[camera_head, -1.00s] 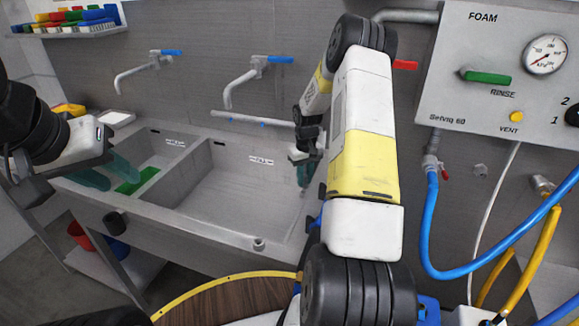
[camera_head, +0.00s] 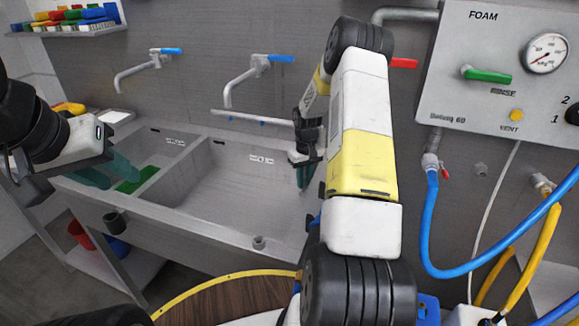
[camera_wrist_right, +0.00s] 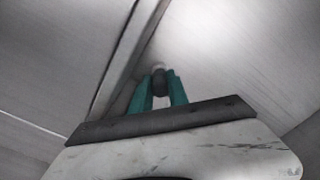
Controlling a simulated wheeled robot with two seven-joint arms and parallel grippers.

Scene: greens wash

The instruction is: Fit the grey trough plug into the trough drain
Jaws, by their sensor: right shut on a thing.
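My right gripper (camera_head: 303,181) points down at the right end of the right basin (camera_head: 225,190) of the grey trough. In the right wrist view its two teal fingers (camera_wrist_right: 158,90) are shut on a small dark grey rounded piece, which looks like the grey trough plug (camera_wrist_right: 158,80). In the head view the plug cannot be made out. A pale round spot shows just beyond the plug; I cannot tell whether it is the drain. No drain is clearly visible in the head view. My left gripper (camera_head: 110,173) is open and empty, near the left basin.
A green item (camera_head: 135,180) lies in the left basin, beyond a divider. A small grey round fitting (camera_head: 259,243) is on the trough's front. Two blue-handled taps (camera_head: 240,85) and a pale pipe (camera_head: 250,117) are on the back wall. A brown round tabletop (camera_head: 235,300) stands in front.

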